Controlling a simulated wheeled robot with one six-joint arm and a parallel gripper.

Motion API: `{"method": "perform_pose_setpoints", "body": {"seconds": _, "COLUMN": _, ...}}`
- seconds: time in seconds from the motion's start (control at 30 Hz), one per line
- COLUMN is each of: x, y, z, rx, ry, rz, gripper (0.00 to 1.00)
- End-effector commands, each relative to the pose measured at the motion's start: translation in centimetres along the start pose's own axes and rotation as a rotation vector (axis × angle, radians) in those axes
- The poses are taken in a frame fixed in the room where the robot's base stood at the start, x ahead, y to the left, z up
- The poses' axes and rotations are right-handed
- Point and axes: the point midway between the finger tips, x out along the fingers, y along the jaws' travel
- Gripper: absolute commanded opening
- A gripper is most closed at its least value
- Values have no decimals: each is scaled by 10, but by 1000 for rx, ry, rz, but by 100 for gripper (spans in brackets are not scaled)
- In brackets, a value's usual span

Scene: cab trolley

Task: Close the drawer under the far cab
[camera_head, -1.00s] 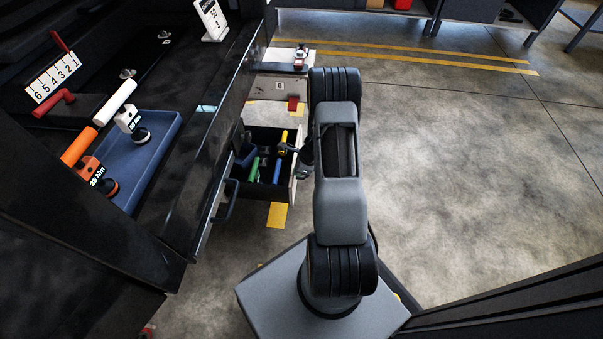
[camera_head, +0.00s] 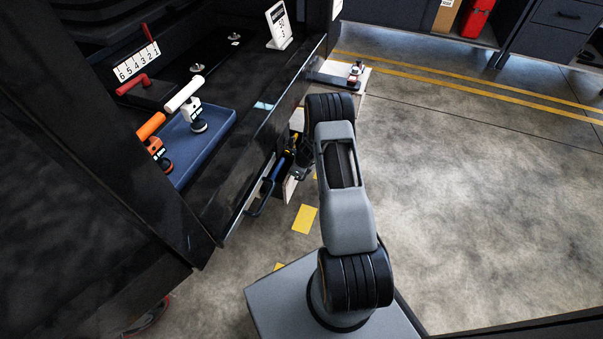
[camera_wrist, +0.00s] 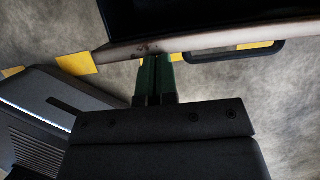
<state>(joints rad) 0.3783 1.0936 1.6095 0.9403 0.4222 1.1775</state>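The drawer (camera_head: 291,190) with its pale front edge sticks out from under the dark cab, partly open. A blue and a yellow tool show inside it; much of its interior is hidden by the cab and my arm. In the wrist view the drawer front (camera_wrist: 205,40) crosses the top, with a black loop handle (camera_wrist: 240,56) at right. My gripper (camera_wrist: 156,60) has its two green fingers together, tips at the drawer front's edge; whether they touch it I cannot tell. In the head view my gripper (camera_head: 303,165) is beside the drawer, partly hidden by my arm.
A blue tray (camera_head: 195,145) with orange and white-handled tools sits on the cab top, near a number strip (camera_head: 137,62) and a white sign (camera_head: 278,25). Floor at right is clear.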

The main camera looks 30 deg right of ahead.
Motion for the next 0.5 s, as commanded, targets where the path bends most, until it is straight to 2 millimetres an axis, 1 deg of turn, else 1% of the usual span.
{"method": "perform_pose_setpoints", "body": {"seconds": 0.2, "x": 4, "y": 1, "z": 9, "rx": 0, "ry": 1, "rz": 1, "gripper": 0}}
{"method": "perform_pose_setpoints", "body": {"seconds": 0.5, "x": 5, "y": 0, "z": 10, "rx": 0, "ry": 1, "rz": 0, "gripper": 0}}
